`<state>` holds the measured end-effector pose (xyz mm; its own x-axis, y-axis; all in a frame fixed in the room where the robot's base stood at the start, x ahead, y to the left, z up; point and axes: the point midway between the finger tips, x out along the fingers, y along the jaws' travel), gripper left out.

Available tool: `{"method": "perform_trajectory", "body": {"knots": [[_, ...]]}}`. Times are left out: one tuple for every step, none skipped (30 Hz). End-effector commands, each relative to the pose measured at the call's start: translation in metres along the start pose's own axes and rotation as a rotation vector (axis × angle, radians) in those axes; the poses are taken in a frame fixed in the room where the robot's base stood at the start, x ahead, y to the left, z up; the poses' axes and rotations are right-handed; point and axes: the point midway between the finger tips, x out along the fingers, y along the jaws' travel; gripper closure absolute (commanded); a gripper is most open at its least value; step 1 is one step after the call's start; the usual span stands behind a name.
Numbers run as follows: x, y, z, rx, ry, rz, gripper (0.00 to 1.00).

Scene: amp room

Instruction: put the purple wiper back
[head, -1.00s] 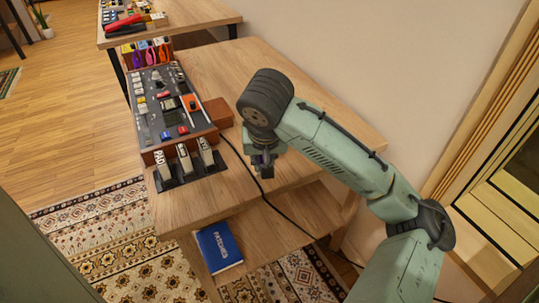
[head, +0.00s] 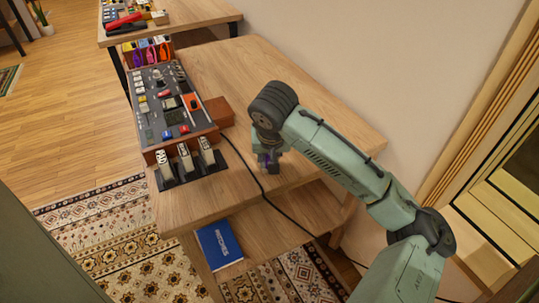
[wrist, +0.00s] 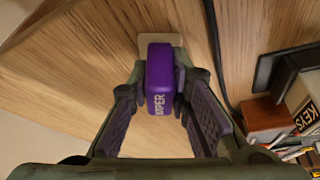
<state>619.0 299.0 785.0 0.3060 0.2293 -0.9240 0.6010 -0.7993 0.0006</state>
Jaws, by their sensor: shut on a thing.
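The purple wiper (wrist: 160,78) is a block with its name lettered down its face. It stands between the two fingers of my gripper (wrist: 165,115) in the wrist view, and the fingers are shut on it. A pale, flat piece (wrist: 160,40) shows behind its far end; I cannot tell if it belongs to the wiper. In the head view my gripper (head: 268,163) points down over the table's front right part, with only a little purple showing. Whether the wiper touches the table is not clear.
A wooden table (head: 240,75) carries a control panel (head: 170,108) and switches (head: 188,160) to my gripper's left. A wooden block (head: 219,111) sits beside the panel. A black cable (head: 240,155) passes close to the gripper. A coloured rack (head: 146,50) stands behind. The back right tabletop is clear.

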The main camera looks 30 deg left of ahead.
Motion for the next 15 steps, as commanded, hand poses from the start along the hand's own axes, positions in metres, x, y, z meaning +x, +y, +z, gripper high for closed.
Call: {"method": "perform_trajectory", "body": {"knots": [[0.0016, -0.0002, 0.0007, 0.0, 0.0, 0.0, 0.82], [0.0009, -0.0001, 0.0003, 0.0, 0.001, 0.0, 0.8], [0.0008, -0.0001, 0.0004, 0.0, 0.0, 0.0, 0.77], [0.0009, -0.0002, 0.0004, 0.0, 0.0, 0.0, 0.75], [0.0009, -0.0002, 0.0005, 0.0, 0.0, 0.0, 0.73], [0.001, -0.0003, 0.0005, -0.001, 0.0, 0.0, 0.7], [0.001, -0.0003, 0.0006, -0.001, 0.0, 0.0, 0.68], [0.001, -0.0004, 0.0006, -0.001, -0.001, 0.0, 0.66], [0.001, -0.0004, 0.0006, -0.001, -0.001, 0.0, 0.64], [0.001, -0.0004, 0.0006, -0.001, -0.001, -0.001, 0.62], [0.001, -0.0004, 0.0007, -0.001, -0.001, -0.001, 0.62], [0.001, -0.0004, 0.0007, -0.001, -0.001, -0.001, 0.62], [0.001, -0.0004, 0.0006, -0.001, -0.001, -0.001, 0.62], [0.001, -0.0004, 0.0006, -0.001, -0.001, -0.001, 0.62], [0.0009, -0.0004, 0.0006, -0.001, -0.001, -0.001, 0.62]]}}
